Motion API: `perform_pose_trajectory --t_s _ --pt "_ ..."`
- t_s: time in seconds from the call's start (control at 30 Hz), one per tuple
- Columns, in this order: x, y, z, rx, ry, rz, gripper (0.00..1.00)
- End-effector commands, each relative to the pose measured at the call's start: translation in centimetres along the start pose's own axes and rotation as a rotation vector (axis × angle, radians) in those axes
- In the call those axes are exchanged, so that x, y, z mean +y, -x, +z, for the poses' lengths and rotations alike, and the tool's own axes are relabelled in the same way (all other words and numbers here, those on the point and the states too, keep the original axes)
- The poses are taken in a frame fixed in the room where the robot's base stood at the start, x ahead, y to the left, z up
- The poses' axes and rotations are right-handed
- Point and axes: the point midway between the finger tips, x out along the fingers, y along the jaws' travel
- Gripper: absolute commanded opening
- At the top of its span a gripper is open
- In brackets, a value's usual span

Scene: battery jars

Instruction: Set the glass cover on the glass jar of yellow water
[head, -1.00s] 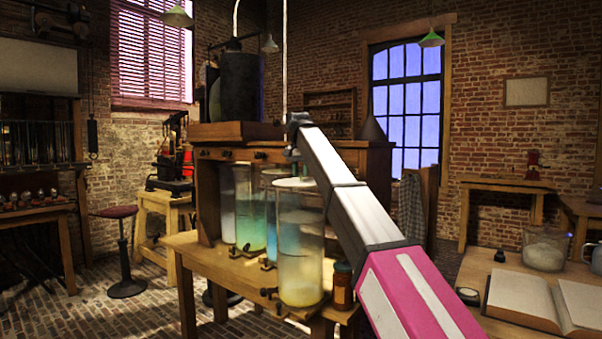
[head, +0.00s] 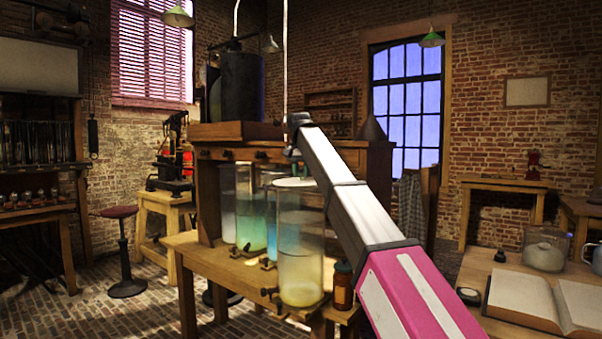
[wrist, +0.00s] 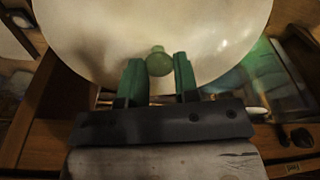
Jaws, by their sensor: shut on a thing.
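The glass jar of yellow water (head: 301,250) stands at the front right of the wooden bench, pale yellow towards its bottom. The glass cover (head: 296,183) shows as a thin pale disc at the height of the jar's mouth; I cannot tell whether it rests on the rim. In the wrist view the cover (wrist: 100,40) is a large pale disc with a small greenish knob (wrist: 159,61). My gripper (wrist: 159,76) is shut on the knob with its green fingers on either side. In the head view my arm partly hides the gripper and the jar's right side.
Other glass jars, one blue-green (head: 252,215), stand close behind and left on the bench (head: 205,258). A brown bottle (head: 342,285) stands just right of the jar. A dark wooden cabinet (head: 350,165) rises behind. An open book (head: 525,305) lies on the right table.

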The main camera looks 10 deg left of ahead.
Motion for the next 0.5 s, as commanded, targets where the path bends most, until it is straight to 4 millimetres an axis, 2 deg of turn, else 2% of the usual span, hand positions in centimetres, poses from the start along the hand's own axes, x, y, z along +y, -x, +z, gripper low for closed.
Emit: perform_pose_trajectory --t_s 0.5 --pt "0.0 1.2 -0.2 0.001 0.0 0.0 0.0"
